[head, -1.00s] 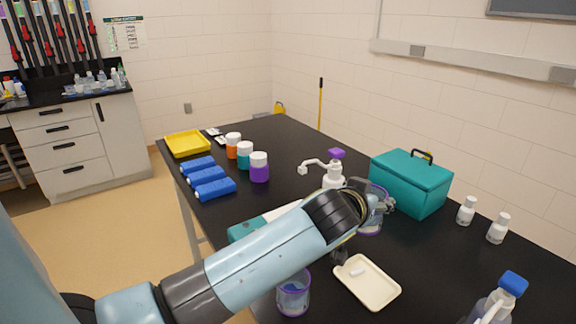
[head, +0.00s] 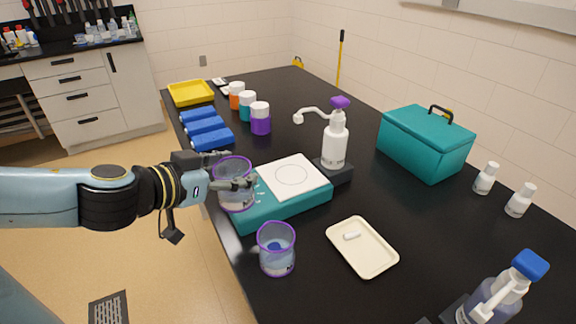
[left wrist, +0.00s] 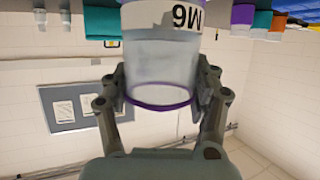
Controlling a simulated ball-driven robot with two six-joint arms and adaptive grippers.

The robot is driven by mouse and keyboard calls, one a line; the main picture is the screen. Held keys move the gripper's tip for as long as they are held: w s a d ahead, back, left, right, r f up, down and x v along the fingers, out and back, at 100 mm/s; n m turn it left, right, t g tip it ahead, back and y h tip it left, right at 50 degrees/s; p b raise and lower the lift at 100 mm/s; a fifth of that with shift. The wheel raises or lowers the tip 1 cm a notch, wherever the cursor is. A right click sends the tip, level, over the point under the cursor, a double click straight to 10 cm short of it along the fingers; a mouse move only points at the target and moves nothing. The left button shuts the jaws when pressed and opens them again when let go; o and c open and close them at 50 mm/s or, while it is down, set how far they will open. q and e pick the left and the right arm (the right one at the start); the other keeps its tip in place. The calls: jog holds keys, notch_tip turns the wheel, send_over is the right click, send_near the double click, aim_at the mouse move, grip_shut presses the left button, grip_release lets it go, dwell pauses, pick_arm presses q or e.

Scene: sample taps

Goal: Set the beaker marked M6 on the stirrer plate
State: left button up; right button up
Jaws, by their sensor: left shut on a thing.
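My left gripper (head: 232,184) is shut on a clear beaker with a purple rim (head: 236,199). The left wrist view shows this beaker (left wrist: 160,72) between the fingers, with the mark M6 upside down in that picture. In the head view the held beaker overlaps the left end of the teal stirrer plate (head: 285,207); I cannot tell its height above it. The stirrer's white top (head: 292,176), with a drawn circle, is bare. A second purple-rimmed beaker (head: 277,252) stands in front of the stirrer; its mark is not readable. My right gripper is not in view.
A white pump bottle (head: 334,142) stands close behind the stirrer. A cream tray (head: 379,266) with a small white bar lies at its right. A teal box (head: 425,145), blue blocks (head: 212,141) and a blue-capped bottle (head: 500,295) stand around. The table's left edge is near my arm.

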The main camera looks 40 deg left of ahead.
pick_arm(q)
jog(key=shift+s+f, duration=0.15)
jog(key=shift+f, duration=0.1)
jog(key=shift+w+a, duration=0.1)
jog(key=shift+w, duration=0.3)
send_over(291, 174)
jog(key=shift+f, duration=1.8)
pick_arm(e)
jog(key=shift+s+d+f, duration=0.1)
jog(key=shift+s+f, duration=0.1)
pick_arm(q)
jog(key=o, duration=1.6)
jog(key=shift+f, duration=0.15)
jog(key=shift+o, duration=0.2)
